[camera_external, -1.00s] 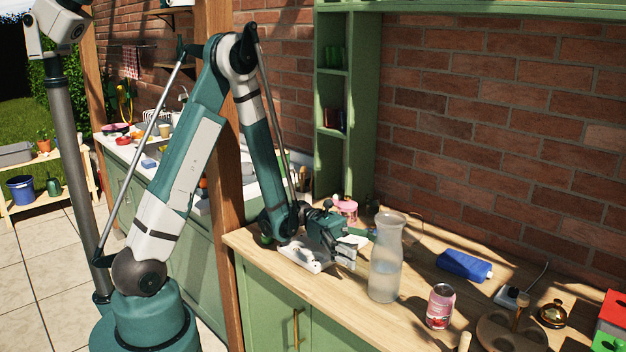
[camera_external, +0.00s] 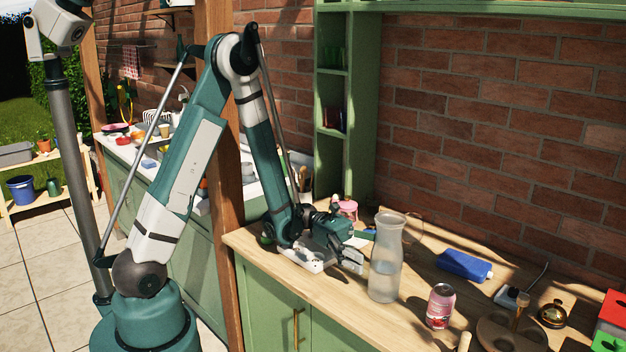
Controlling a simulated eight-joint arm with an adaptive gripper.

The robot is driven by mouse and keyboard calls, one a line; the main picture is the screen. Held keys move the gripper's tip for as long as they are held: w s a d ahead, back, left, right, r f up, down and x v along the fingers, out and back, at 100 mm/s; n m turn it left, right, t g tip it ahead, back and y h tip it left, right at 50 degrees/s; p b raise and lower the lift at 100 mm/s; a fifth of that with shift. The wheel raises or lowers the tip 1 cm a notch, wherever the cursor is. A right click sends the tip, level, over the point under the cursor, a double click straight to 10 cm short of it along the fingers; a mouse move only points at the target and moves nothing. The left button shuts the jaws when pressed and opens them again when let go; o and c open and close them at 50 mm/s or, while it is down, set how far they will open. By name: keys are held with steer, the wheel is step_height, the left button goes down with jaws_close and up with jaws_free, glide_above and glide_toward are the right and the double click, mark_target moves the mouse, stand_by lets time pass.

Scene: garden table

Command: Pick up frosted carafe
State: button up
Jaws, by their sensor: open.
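The frosted carafe (camera_external: 386,262) stands upright on the wooden countertop (camera_external: 345,310), tall and translucent with a narrow neck and flared rim. My gripper (camera_external: 362,248) is low over the counter, immediately left of the carafe, with its fingers pointing right toward the carafe's body. It is open. One finger is at the carafe's near left side; the other is partly hidden near the carafe's far left edge. I cannot tell whether either finger touches the glass.
A pink can (camera_external: 440,306) stands right of the carafe, near the front edge. A blue box-like item (camera_external: 464,265) lies behind it to the right. A pink jar (camera_external: 347,208) stands behind my gripper. A white item (camera_external: 305,257) lies under my wrist.

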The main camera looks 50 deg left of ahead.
mark_target(398, 265)
steer(key=shift+s+d+f+b, duration=0.15)
steer(key=shift+d+b, duration=0.45)
steer(key=shift+d, duration=1.9)
steer(key=c, duration=1.7)
steer(key=shift+o, duration=0.2)
steer(key=shift+r, duration=0.45)
steer(key=shift+r+p, duration=1.45)
steer(key=shift+r, duration=3.1)
steer(key=shift+r, duration=0.1)
